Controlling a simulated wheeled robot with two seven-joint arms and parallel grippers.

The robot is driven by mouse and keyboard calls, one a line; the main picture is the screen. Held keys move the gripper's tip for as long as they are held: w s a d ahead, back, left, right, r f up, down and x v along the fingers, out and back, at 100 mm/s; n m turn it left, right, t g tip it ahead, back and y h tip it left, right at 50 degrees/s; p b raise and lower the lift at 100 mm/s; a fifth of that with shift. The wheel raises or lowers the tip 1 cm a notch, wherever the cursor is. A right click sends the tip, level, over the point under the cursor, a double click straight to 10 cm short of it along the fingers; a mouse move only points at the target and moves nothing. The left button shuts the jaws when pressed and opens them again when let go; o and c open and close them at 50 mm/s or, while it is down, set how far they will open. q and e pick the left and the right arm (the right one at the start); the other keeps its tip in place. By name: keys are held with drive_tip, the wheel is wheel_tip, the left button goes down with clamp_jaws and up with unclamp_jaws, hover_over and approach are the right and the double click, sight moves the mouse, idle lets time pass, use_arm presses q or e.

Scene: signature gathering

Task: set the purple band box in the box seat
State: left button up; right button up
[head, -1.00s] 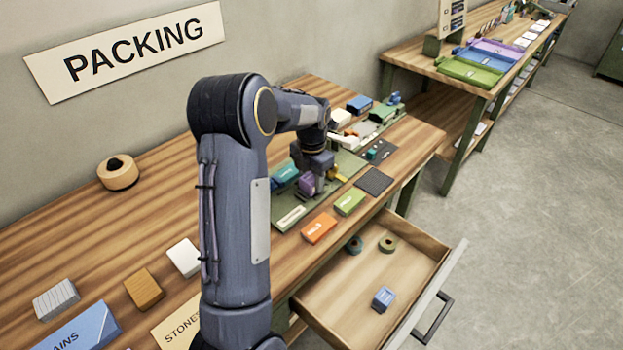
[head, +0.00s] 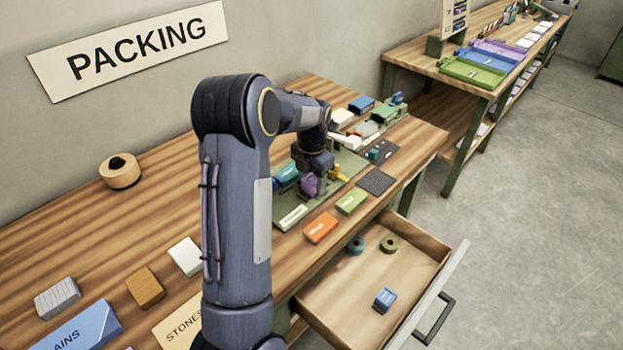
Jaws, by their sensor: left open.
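The purple box (head: 309,184) stands on the green board on the packing bench, partly hidden by my left gripper. My left gripper (head: 317,182) is right at the box, pointing down, with its jaws open. A finger shows on the right side of the box; the other finger is hidden, and I cannot tell whether either touches. A band on the box is too small to make out. The green board (head: 282,212) carries a white label at its near end. I cannot make out which part of it is the box seat.
A teal box (head: 286,174) sits close left of the purple one. Orange (head: 320,228) and green (head: 351,201) boxes lie along the bench front, beside a dark pad (head: 376,181). An open drawer (head: 330,300) juts out below, holding tape rolls and a blue box.

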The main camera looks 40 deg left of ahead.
sight(314, 179)
use_arm(q)
drive_tip(key=shift+s+d+f, duration=0.15)
drive_tip(key=shift+d+f, duration=0.15)
drive_tip(key=shift+d, duration=0.15)
drive_tip(key=shift+r+p, duration=0.35)
wheel_tip(314, 179, up, 11)
drive_tip(key=s+d+r+m+t+h, duration=0.2)
drive_tip(key=s+d+r+m, duration=0.35)
drive_tip(key=s+m, duration=0.45)
drive_tip(key=s+d+f+m+t+h, duration=0.1)
drive_tip(key=s+d+f+m, duration=0.1)
drive_tip(key=s+d+m, duration=0.5)
drive_tip(key=s+d+f+m+t+h, duration=0.1)
drive_tip(key=s+d+m, duration=0.6)
drive_tip(key=m, duration=0.9)
drive_tip(key=shift+s+d+f+t+b, duration=0.35)
drive_tip(key=shift+s+f+t, duration=0.35)
drive_tip(key=shift+f, duration=0.4)
